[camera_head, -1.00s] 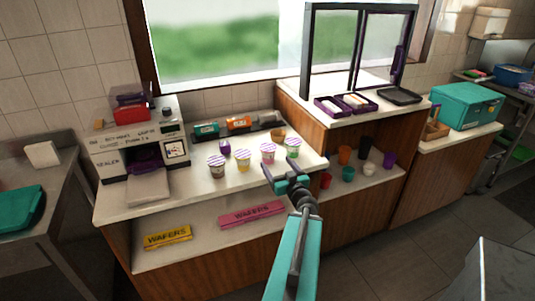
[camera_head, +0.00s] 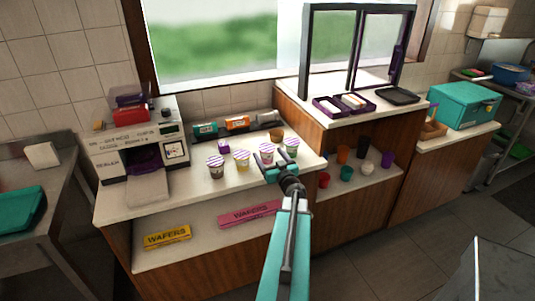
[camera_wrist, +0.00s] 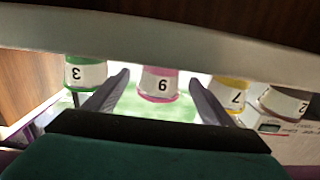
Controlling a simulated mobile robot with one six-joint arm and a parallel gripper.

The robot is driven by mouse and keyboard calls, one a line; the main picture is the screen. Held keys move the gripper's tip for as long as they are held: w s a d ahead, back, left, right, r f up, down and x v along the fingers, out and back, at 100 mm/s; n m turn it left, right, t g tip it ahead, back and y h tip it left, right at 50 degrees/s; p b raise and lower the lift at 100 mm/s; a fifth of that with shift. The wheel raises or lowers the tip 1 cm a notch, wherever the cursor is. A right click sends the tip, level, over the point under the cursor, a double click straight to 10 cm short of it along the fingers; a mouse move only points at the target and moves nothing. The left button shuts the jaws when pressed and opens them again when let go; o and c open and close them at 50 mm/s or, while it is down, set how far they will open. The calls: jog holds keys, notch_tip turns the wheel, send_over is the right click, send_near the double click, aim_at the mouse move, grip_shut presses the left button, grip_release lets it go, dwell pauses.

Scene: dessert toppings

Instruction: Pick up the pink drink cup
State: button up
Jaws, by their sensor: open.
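The pink drink cup (camera_head: 267,157) stands upright on the white counter with a striped lid, in a row with other cups. My gripper (camera_head: 271,161) is open and empty, in front of the pink cup in the head view. In the wrist view my gripper (camera_wrist: 158,77) has one dark finger on each side of the cup. I cannot tell whether the fingertips reach around it; no contact is visible.
A green cup (camera_head: 292,153), a yellow cup (camera_head: 242,163) and a brown cup (camera_head: 216,171) stand close beside it. The sealer machine (camera_head: 140,150) is at left. Wafer boxes (camera_head: 167,237) lie on the shelf below the counter edge.

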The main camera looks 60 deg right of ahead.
aim_at(264, 146)
jog(key=shift+w+d, duration=0.45)
jog(key=shift+w, duration=0.15)
jog(key=shift+r+p+x, duration=0.1)
jog(key=shift+p+x, duration=0.35)
jog(key=shift+x, duration=0.35)
jog(key=shift+r+p+x, duration=0.15)
jog(key=shift+p+x, duration=0.25)
jog(key=shift+x, duration=1.4)
jog(key=c, duration=1.2)
jog(key=shift+r, duration=0.1)
